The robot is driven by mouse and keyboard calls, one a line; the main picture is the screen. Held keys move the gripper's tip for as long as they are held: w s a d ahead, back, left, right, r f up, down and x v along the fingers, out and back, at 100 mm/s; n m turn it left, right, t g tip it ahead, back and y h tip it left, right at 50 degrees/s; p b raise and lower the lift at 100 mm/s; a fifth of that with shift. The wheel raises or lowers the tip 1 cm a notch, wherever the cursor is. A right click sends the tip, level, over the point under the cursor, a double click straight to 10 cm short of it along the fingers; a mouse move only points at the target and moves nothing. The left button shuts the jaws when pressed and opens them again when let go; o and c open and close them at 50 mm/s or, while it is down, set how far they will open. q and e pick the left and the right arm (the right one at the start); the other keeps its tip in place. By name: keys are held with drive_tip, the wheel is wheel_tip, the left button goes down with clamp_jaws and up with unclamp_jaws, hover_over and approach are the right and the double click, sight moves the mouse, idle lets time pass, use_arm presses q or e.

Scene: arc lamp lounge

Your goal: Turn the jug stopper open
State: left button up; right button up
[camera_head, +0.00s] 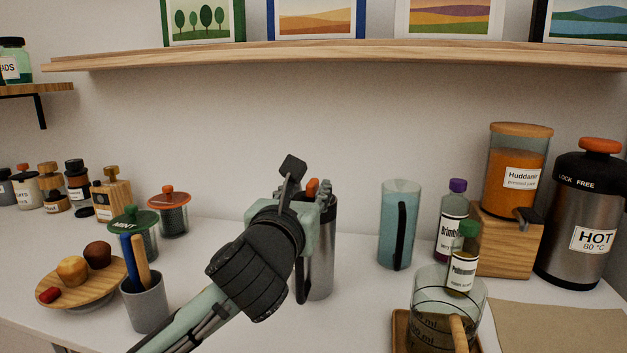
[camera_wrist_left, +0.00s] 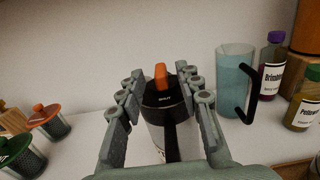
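The jug (camera_head: 322,250) is a steel cylinder with a black handle, standing upright on the white counter behind my left gripper. Its orange stopper (camera_head: 312,187) sticks up from the lid. In the left wrist view the black lid (camera_wrist_left: 164,98) and the orange stopper (camera_wrist_left: 160,77) lie between the fingers. My left gripper (camera_head: 307,180) is at the top of the jug. In the left wrist view this gripper (camera_wrist_left: 161,84) is open, one finger on each side of the lid. I cannot tell whether a finger touches it. My arm hides part of the jug. My right gripper is not in view.
A blue-green pitcher (camera_head: 400,225) stands right of the jug, then bottles (camera_head: 452,220), a glass beaker (camera_head: 445,300) and a HOT dispenser (camera_head: 585,225). A grey cup (camera_head: 146,303) with utensils and a wooden plate (camera_head: 75,292) are left. A shelf (camera_head: 330,55) runs above.

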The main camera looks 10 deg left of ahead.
sight(310, 187)
use_arm(q)
drive_tip(key=shift+w, duration=2)
clamp_jaws()
